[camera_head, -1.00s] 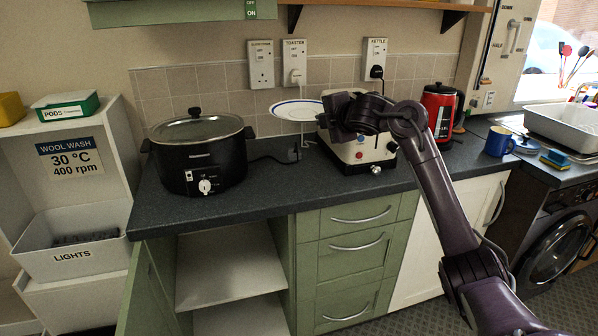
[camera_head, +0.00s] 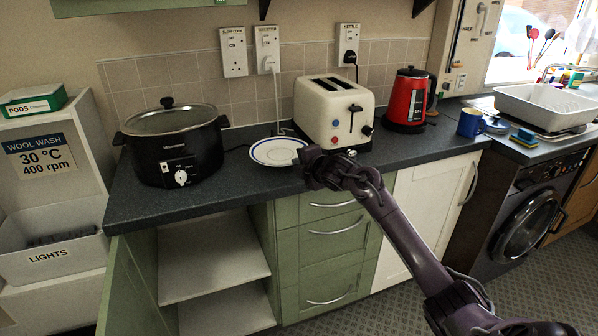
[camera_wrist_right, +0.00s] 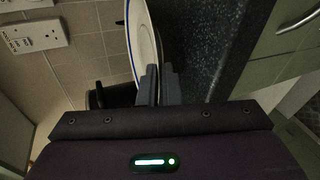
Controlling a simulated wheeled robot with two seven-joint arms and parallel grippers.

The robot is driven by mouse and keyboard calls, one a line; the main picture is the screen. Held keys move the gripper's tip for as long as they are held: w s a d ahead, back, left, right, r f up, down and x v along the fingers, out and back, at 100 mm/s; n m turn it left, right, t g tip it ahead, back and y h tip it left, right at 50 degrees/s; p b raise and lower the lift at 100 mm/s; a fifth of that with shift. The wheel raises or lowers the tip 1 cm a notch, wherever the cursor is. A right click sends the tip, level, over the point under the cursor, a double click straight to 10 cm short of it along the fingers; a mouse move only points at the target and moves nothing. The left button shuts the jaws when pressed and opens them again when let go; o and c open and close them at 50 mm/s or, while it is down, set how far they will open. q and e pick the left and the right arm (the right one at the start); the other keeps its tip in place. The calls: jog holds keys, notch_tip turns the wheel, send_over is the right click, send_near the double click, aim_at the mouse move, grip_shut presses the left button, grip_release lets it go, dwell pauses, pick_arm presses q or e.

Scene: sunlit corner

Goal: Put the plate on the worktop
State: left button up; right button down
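The plate (camera_head: 277,151) is white with a blue line near its rim. It lies roughly level at the worktop (camera_head: 232,196), between the slow cooker and the toaster; I cannot tell whether its whole underside touches the surface. My right gripper (camera_head: 303,158) is at the plate's right rim. In the right wrist view the plate (camera_wrist_right: 143,38) runs down to the narrow gap between the fingertips (camera_wrist_right: 159,72), which look closed on its rim. The rim at the fingers is partly hidden. My left gripper is not in view.
A black slow cooker (camera_head: 172,145) stands left of the plate. A cream toaster (camera_head: 334,108) stands close behind and right, with a red kettle (camera_head: 408,98) farther right. A lower cupboard door (camera_head: 135,290) stands open. The worktop's front strip is clear.

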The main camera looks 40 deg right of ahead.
jog(key=shift+f, duration=1.1)
jog(key=shift+f, duration=0.15)
jog(key=c, duration=1.9)
grip_release()
